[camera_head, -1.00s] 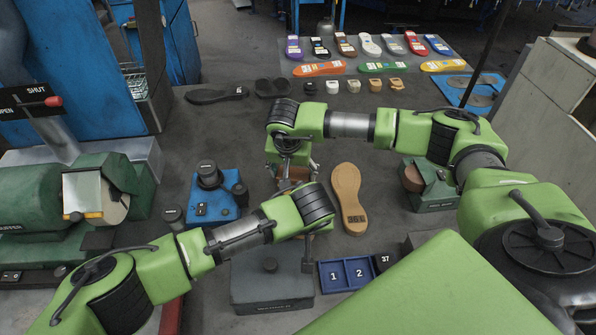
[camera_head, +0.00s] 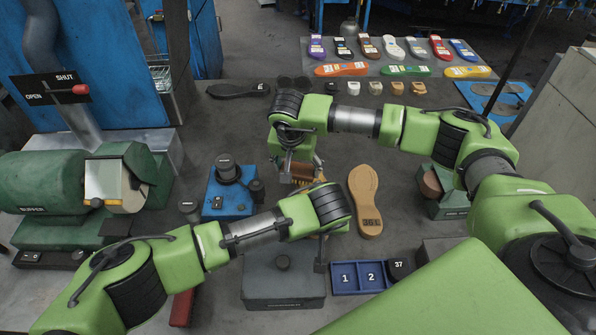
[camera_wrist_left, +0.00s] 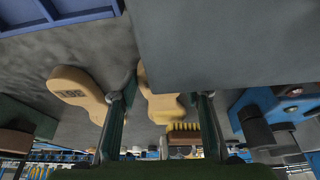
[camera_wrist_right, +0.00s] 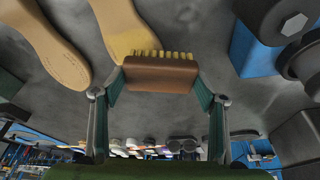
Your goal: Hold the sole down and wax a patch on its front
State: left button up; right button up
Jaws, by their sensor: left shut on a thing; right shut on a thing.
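My right gripper (camera_wrist_right: 160,82) is shut on a brush with a brown wooden back (camera_wrist_right: 160,74) and pale yellow bristles. The brush (camera_head: 303,172) shows partly under my right wrist in the head view. The tan sole (camera_wrist_right: 127,28) lies under the bristles and has a yellowish patch near them; I cannot tell whether they touch it. The sole also shows between my left fingers in the left wrist view (camera_wrist_left: 156,100). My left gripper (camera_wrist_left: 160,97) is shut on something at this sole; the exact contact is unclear. My left wrist mostly hides it in the head view.
A second tan sole marked 36 (camera_head: 364,195) lies to the right. A grey block (camera_head: 283,285) and a blue numbered tray (camera_head: 360,290) stand in front. A blue device (camera_head: 225,190) and a green buffer (camera_head: 60,190) are at left.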

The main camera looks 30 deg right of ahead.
jog(key=shift+d+r, duration=0.1)
jog(key=shift+r, duration=2.75)
pick_arm(q)
jog(key=o, duration=1.3)
jog(key=v, duration=1.2)
jog(key=shift+a, duration=0.1)
jog(key=shift+f, duration=0.1)
